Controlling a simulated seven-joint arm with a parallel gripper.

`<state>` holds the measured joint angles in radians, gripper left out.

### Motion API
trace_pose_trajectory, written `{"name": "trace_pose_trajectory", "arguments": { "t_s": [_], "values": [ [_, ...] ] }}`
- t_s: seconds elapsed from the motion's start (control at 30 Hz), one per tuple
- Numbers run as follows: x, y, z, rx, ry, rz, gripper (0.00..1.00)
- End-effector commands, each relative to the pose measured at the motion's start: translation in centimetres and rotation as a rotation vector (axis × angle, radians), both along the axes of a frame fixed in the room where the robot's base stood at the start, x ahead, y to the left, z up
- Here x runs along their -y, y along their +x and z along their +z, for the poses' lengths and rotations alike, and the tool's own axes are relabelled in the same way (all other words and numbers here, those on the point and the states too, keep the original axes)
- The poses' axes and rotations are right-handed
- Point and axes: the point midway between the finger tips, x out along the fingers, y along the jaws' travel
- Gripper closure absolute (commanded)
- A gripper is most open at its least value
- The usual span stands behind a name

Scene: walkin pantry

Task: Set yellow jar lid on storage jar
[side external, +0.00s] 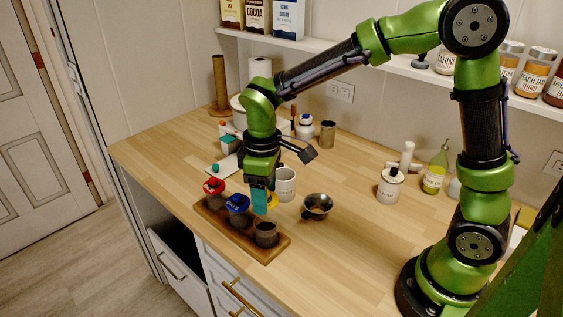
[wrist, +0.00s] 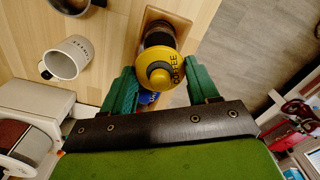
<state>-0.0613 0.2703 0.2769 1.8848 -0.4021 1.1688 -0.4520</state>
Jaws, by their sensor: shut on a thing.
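The yellow jar lid (side external: 272,200) is round, with a knob and dark COFFEE lettering; it also shows in the wrist view (wrist: 160,74). My gripper (side external: 260,207) is shut on it, with the green fingers on either side in the wrist view. In the side view a finger hides part of the lid. A dark, lidless storage jar (side external: 266,235) stands at the near right end of a wooden tray (side external: 276,250). The lid is above the tray, beside this jar and apart from it. In the wrist view the jar (wrist: 158,35) appears just beyond the lid.
Jars with a blue lid (side external: 238,203) and a red lid (side external: 214,186) share the tray; the blue one is close to my gripper.

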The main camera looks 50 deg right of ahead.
Motion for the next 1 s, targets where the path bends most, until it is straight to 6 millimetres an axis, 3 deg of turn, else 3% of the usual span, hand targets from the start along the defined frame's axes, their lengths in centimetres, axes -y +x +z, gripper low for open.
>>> {"name": "trace_pose_trajectory", "arguments": {
  "t_s": [0.5, 1.0],
  "values": [
    [0.0, 0.0, -4.6, -0.003, -0.001, -0.001, 0.69],
    [0.0, 0.0, -5.1, -0.001, 0.0, -0.002, 0.69]
  ]
}}
